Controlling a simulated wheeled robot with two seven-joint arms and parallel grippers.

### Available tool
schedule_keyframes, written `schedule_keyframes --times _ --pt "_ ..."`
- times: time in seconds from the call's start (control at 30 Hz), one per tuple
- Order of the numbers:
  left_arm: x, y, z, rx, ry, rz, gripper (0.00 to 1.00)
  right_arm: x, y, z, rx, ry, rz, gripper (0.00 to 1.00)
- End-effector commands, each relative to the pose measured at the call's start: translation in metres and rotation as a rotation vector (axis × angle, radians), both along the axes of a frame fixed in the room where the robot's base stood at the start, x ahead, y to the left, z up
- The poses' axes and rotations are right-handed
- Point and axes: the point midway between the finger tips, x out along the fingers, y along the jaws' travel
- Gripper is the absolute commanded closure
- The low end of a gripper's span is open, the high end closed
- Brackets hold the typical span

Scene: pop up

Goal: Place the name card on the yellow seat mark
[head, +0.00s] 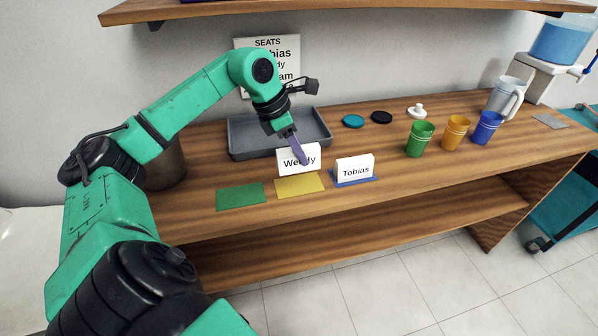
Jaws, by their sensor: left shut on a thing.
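The white name card reading "Wendy" (289,163) is in my left gripper (301,156), whose fingers are shut on it and cover part of the name. The card is upright at the back edge of the yellow seat mark (300,185). I cannot tell whether its lower edge touches the table. A second white card reading "Tobias" (355,170) stands on the blue seat mark (371,181) just to the right. The green seat mark (240,197) to the left is bare. My right gripper is not in view.
A grey tray (240,152) lies behind the cards. Green (420,139), orange (455,132) and blue (487,127) cups stand at the right, near a grey pitcher (505,96). A partly hidden "SEATS" sign (268,43) is on the wall. A dark pot (166,163) is at the left.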

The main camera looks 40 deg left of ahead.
Motion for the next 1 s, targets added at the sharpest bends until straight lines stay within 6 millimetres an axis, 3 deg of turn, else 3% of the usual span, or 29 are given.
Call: schedule_keyframes --times 0.03,0.3,0.6,0.63,0.7,1.0 --pt "-0.001 0.000 -0.018 0.002 0.004 -0.001 1.00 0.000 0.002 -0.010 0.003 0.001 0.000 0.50" --pt "-0.001 0.000 -0.061 0.000 0.004 -0.001 1.00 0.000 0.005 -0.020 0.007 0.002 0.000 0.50" --pt "0.000 0.000 -0.065 0.000 -0.001 -0.002 1.00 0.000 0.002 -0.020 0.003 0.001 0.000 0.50" --pt "0.000 0.000 -0.064 0.000 -0.001 -0.002 0.50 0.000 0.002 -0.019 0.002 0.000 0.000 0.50" --pt "0.000 0.000 -0.064 0.000 -0.001 -0.002 0.30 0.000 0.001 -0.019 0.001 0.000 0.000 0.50" --pt "0.000 0.000 -0.062 -0.001 -0.001 -0.001 0.30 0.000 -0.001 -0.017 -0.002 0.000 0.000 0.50"
